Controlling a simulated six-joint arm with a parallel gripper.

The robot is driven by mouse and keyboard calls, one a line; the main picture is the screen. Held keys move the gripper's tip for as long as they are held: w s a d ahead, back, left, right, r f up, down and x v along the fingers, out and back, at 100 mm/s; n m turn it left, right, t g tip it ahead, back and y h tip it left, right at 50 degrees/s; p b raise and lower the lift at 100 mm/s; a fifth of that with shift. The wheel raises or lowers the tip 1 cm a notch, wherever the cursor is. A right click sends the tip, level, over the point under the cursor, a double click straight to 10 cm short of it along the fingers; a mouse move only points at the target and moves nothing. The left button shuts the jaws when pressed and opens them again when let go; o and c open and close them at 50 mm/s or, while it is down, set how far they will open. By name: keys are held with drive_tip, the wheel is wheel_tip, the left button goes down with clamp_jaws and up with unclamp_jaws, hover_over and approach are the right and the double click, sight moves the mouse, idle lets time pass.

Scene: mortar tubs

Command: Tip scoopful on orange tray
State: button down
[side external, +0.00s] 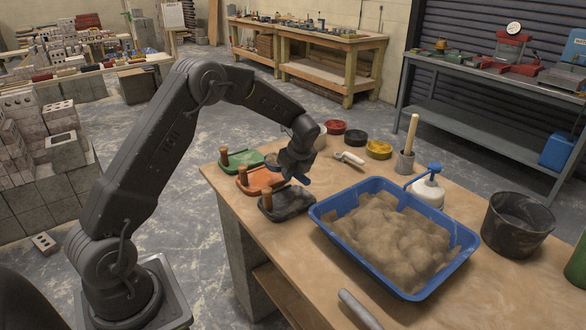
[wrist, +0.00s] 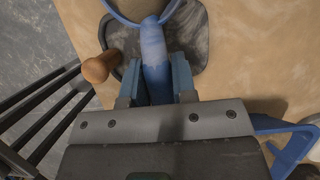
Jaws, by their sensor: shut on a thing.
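My gripper (side external: 300,180) is shut on the blue handle of a scoop (wrist: 154,50). In the wrist view its bowl, at the top edge, holds sandy-brown material and is partly cut off. The orange tray (side external: 254,186), with a wooden knob, lies between the green tray (side external: 232,160) and the dark tray (side external: 293,205). In the side view my gripper is above and near the orange and dark trays. In the wrist view the dark tray (wrist: 190,45) shows beneath the scoop. The blue tub (side external: 400,291) holds lumpy brown mortar (side external: 385,235).
Right of the trays are a trowel (side external: 348,158), a pot with a wooden-handled tool (side external: 404,164), a white bottle with blue spout (side external: 428,190) and a black bucket (side external: 516,226). Small red, black and yellow pots (side external: 378,149) stand behind. A grey rod (side external: 358,309) lies in front.

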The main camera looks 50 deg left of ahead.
drive_tip(key=shift+a+r+h, duration=0.55)
drive_tip(key=shift+a+h, duration=0.25)
drive_tip(key=shift+a, duration=0.05)
drive_tip(key=a+r+h, duration=0.1)
drive_tip(key=a+h, duration=0.1)
drive_tip(key=h, duration=0.1)
drive_tip(key=a+r+h, duration=0.1)
drive_tip(key=a+h, duration=0.1)
drive_tip(key=a, duration=0.1)
drive_tip(key=a+r+h, duration=0.1)
drive_tip(key=a+h, duration=0.1)
drive_tip(key=h, duration=0.1)
drive_tip(key=shift+a+r+h, duration=0.3)
drive_tip(key=shift+r, duration=0.05)
drive_tip(key=shift+a+r+h, duration=0.25)
drive_tip(key=shift+a+h, duration=0.35)
drive_tip(key=shift+a+r+h, duration=0.25)
drive_tip(key=shift+a+h, duration=0.3)
drive_tip(key=shift+h, duration=0.05)
drive_tip(key=shift+r, duration=0.15)
drive_tip(key=shift+r, duration=0.45)
